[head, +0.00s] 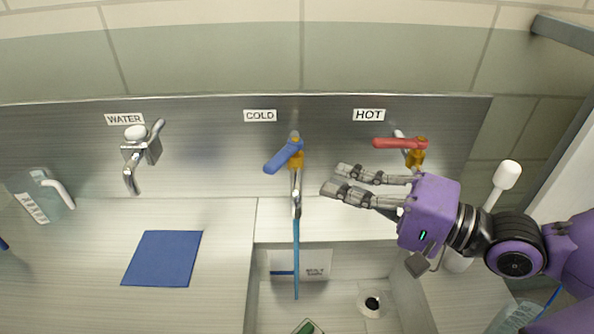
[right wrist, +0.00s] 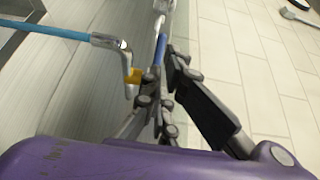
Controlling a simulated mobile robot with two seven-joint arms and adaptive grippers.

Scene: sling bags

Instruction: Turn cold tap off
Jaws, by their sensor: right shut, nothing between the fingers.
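The cold tap has a blue lever handle (head: 284,156) on a yellow body under the COLD label (head: 260,115). The handle points down-left in the head view. A blue stream of water (head: 296,258) runs from its spout (head: 296,203) into the sink. My right gripper (head: 333,178) is to the right of the cold tap, fingers pointing at it, shut and empty. In the head view it is apart from the handle. In the right wrist view, the blue handle (right wrist: 161,48) shows just past the fingertips (right wrist: 168,75); I cannot tell whether they touch. My left gripper is out of view.
The hot tap with a red handle (head: 394,142) is close above my right gripper. A WATER tap (head: 139,155) is at left. A blue mat (head: 162,258) and a jug (head: 41,196) are on the counter. A white-tipped upright object (head: 507,174) stands near my right arm.

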